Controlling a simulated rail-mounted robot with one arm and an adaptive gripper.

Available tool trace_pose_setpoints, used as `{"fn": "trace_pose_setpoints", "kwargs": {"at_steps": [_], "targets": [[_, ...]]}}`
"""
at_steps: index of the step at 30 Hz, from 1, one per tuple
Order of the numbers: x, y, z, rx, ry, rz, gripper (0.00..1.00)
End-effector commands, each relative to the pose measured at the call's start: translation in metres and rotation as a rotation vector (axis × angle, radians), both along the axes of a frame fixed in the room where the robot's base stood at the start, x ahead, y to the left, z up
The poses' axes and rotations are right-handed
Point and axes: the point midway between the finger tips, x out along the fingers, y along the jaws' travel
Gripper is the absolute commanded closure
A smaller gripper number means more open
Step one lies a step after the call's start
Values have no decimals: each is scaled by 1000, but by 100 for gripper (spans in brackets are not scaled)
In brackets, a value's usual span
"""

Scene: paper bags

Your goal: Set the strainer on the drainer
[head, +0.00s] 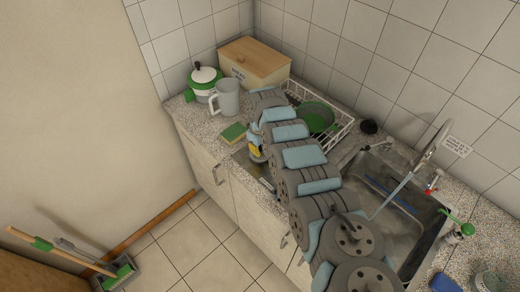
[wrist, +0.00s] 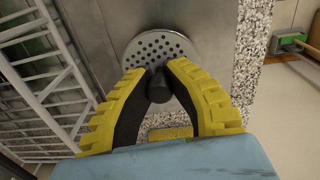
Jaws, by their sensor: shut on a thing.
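The strainer (wrist: 158,45) is a round grey metal disc with holes and a black knob, seen in the wrist view. My gripper (wrist: 158,85) has yellow-edged black fingers shut on that knob. The strainer is over the bare steel draining surface (wrist: 105,22); I cannot tell whether it touches it. In the head view my gripper (head: 256,152) is above the counter's steel part, and the strainer cannot be made out there. A white wire dish rack (head: 344,133) stands behind my arm with a green bowl (head: 316,117) in it. The rack (wrist: 62,65) also shows at the left in the wrist view.
A sponge (head: 234,132), a grey jug (head: 227,98), a green-white pot (head: 205,82) and a wooden-lidded box (head: 254,62) stand beyond my gripper. The steel sink (head: 405,225) with its tap (head: 432,142) lies to the right. Speckled counter borders the steel.

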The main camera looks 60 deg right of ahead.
Motion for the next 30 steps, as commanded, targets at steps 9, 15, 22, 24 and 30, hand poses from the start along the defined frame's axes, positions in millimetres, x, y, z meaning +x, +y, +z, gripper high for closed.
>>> {"fn": "trace_pose_setpoints", "kwargs": {"at_steps": [9,15,22,24,30], "targets": [[0,0,-3,0,0,0,63],[0,0,-3,0,0,0,63],[0,-1,10,0,-1,0,63],[-1,-1,19,-1,-1,-2,63],[-1,-1,50,-3,-1,-1,63]]}}
